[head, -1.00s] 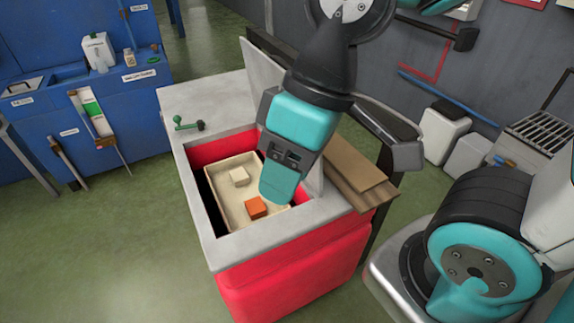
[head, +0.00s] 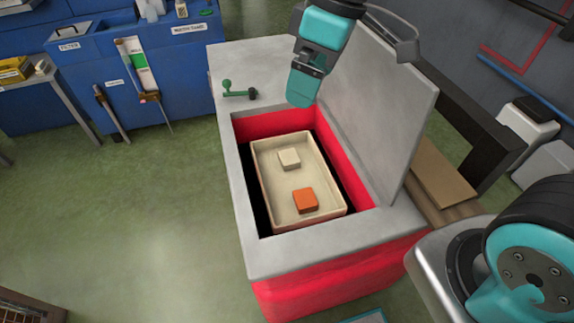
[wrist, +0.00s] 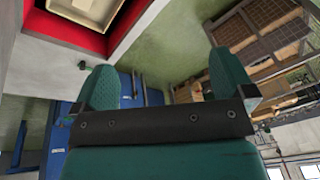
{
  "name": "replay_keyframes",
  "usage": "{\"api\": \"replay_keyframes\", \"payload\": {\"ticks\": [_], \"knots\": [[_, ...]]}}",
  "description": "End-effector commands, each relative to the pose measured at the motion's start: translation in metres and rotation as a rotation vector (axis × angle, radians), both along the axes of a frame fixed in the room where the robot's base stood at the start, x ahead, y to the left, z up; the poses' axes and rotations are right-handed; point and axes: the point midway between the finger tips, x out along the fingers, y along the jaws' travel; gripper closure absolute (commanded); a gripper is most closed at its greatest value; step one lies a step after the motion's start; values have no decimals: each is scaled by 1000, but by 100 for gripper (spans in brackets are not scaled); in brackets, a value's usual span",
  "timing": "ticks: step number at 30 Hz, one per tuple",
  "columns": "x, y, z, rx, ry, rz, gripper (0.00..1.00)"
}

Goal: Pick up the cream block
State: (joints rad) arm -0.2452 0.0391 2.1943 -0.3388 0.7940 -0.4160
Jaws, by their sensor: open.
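The cream block (head: 289,158) lies in the far half of a cream tray (head: 338,211), which sits inside the open red and grey box. An orange block (head: 305,200) lies nearer the tray's front, apart from the cream one. My gripper (head: 303,100) is above the far edge of the box opening, behind the cream block and apart from it. In the wrist view my gripper (wrist: 163,90) shows two teal fingers spread wide with nothing between them.
The raised grey lid (head: 380,100) stands along the right side of the opening. A green handle (head: 238,92) is on the far left rim (head: 237,190). Boards (head: 445,185) lie right of the box. Green floor (head: 130,220) is clear on the left.

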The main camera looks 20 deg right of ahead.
Motion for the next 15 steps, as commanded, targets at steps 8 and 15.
{"api": "replay_keyframes", "payload": {"ticks": [8,15], "knots": [[173,-22,-181,-165,-61,397,0],[240,-38,-280,-234,-63,627,0]]}}
